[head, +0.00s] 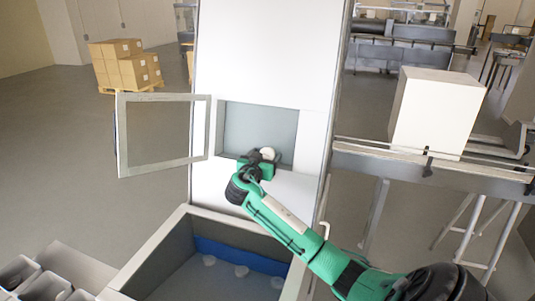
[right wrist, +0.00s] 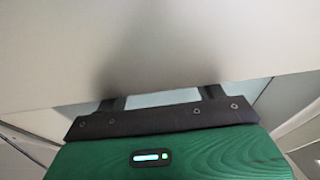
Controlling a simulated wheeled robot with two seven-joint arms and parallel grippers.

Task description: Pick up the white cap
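My right gripper (head: 264,158) is at the lower edge of the opening in the tall white machine (head: 270,50). A small round white thing (head: 268,153), possibly the white cap, shows right at its tips. In the right wrist view, the two dark fingers (right wrist: 163,98) stand apart, and a large pale surface hides their tips. I cannot tell whether they grip anything. Several small round white pieces (head: 208,260) lie in the blue-lined bin (head: 160,255) below. My left gripper is not in view.
The framed door (head: 203,130) of the opening (head: 235,125) is swung out to the left. A white box (head: 435,110) stands on a conveyor (head: 375,160) at the right. Cartons (head: 125,65) are stacked at the back left. Grey containers (head: 45,285) are at the lower left.

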